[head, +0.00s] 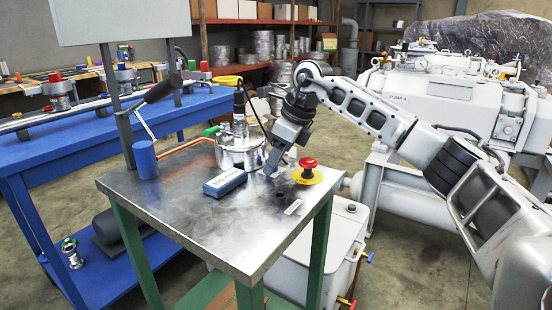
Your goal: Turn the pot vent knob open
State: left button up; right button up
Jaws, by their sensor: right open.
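The silver metal pot (238,157) stands near the back edge of the metal-topped table, with fittings on its lid. I cannot pick out the vent knob for certain; a small green part (212,131) shows at the pot's left side. My right gripper (275,163) points down close beside the pot's right side and hides part of it. It is open, and I see nothing held in it. Whether it touches the pot is unclear. My left gripper is out of view.
A red emergency button on a yellow base (307,176) and a blue box (224,183) sit near the pot. A blue cylinder (145,160) stands at the table's left edge. The table's front (245,235) is clear. A large white pump (450,90) stands behind right.

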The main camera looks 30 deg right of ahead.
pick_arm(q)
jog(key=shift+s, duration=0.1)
pick_arm(e)
jog(key=c, duration=1)
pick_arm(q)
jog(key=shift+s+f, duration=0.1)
